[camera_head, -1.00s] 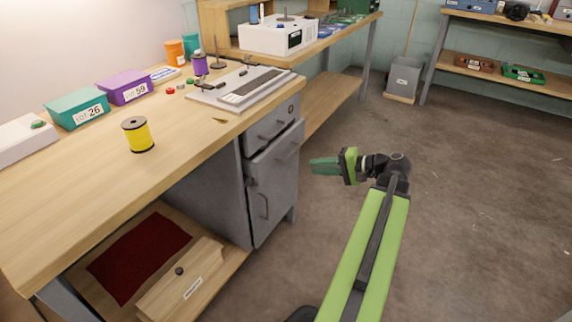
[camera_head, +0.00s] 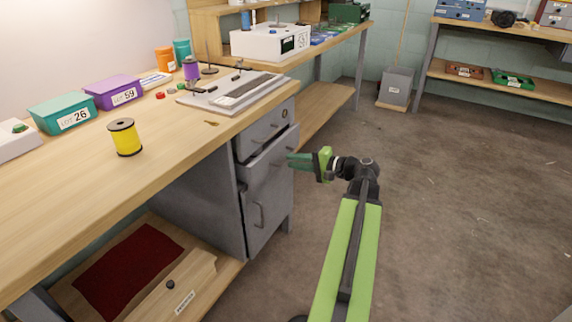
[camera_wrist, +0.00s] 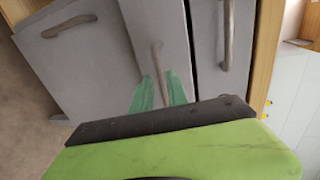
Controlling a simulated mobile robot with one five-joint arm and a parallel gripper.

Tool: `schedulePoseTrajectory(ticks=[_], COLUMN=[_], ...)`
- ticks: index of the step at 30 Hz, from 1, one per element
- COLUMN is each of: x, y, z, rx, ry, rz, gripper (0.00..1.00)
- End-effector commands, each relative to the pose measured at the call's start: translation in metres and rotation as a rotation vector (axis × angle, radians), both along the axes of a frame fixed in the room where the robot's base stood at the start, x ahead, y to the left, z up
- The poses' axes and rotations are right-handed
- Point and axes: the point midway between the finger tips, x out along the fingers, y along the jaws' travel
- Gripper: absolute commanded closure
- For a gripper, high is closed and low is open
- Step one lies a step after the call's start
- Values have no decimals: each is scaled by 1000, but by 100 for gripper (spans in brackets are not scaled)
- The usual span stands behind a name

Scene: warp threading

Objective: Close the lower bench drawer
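The bench's grey drawer unit shows an upper drawer (camera_head: 262,134) with a lock, which looks flush. The lower drawer (camera_head: 268,152) under it stands out a little past the unit's front. In the wrist view the picture is turned sideways: the lower drawer's front (camera_wrist: 150,25) is in the middle, with its bar handle (camera_wrist: 157,60) ahead of my fingers. My gripper (camera_head: 290,160) is just in front of this drawer. In the wrist view my gripper (camera_wrist: 159,82) has its two green fingers apart, with the handle's end between or just beyond them; contact cannot be told.
A grey cabinet door (camera_head: 265,205) with its own handle is below the drawer. The wooden benchtop (camera_head: 60,195) overhangs above, holding a yellow spool (camera_head: 125,138) and lidded boxes. A wooden box (camera_head: 185,285) lies on the low shelf. The floor (camera_head: 450,200) to the right is clear.

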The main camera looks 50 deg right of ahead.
Motion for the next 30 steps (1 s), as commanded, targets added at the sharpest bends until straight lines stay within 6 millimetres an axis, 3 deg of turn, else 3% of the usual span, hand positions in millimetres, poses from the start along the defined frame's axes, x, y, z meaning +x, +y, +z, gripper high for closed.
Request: schedulePoseTrajectory(ticks=[3,8,17,21,30], x=[21,34,35,35,35], y=[5,8,9,8,8], z=[-6,-8,-8,-8,-8], rx=[-1,-1,0,0,0], ry=[0,0,0,0,0], rz=[2,0,-1,-1,-2], gripper=[80,80,82,100,100])
